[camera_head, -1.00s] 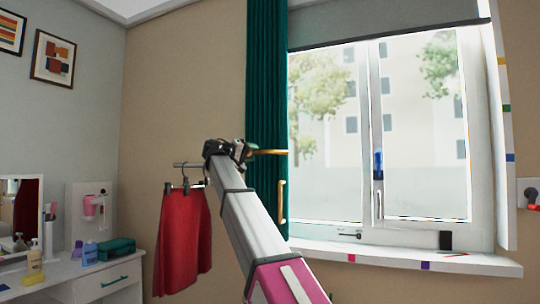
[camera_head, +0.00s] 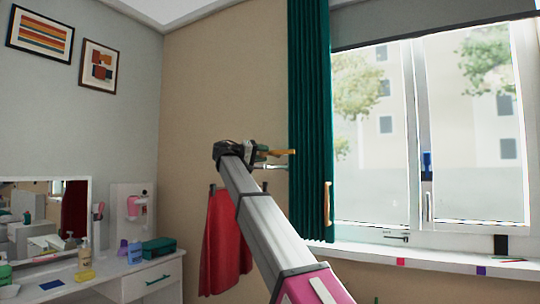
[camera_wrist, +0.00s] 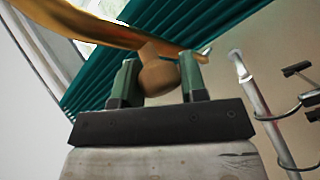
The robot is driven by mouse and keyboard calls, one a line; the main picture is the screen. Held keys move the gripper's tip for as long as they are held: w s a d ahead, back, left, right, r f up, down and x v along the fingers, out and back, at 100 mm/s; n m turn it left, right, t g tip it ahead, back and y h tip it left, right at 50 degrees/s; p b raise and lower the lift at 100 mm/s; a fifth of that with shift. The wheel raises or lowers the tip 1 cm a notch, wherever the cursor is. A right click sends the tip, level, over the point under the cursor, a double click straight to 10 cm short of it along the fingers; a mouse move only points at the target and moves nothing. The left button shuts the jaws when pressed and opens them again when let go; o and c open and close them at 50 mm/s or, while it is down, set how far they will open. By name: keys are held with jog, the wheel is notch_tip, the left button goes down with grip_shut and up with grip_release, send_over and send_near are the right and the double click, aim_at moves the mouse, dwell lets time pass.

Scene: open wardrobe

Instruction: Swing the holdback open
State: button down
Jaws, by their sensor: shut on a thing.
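The holdback (camera_head: 281,152) is a gold-coloured bar in front of the teal curtain's left edge. In the wrist view the holdback (camera_wrist: 125,38) runs across the top, with a brown rounded knob (camera_wrist: 157,75) hanging below it. My gripper (camera_wrist: 158,72) has its two green fingers on either side of this knob and is shut on it. In the head view my gripper (camera_head: 258,152) is at the end of my raised arm, just left of the teal curtain (camera_head: 310,110). The holdback's wall mount is not clearly visible.
A gold vertical handle (camera_head: 327,205) is on the curtain's right edge beside the window (camera_head: 430,130). A red skirt (camera_head: 226,245) hangs from a rail behind and below my arm. A dressing table (camera_head: 150,280) with bottles stands at the left.

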jog(key=shift+w+a, duration=0.35)
jog(key=shift+a, duration=0.45)
jog(key=shift+w+a, duration=0.1)
dwell(0.4)
jog(key=c, duration=0.7)
grip_release()
jog(key=shift+f, duration=0.1)
jog(key=v, duration=1)
jog(key=shift+s+a, duration=0.25)
jog(key=shift+a, duration=0.05)
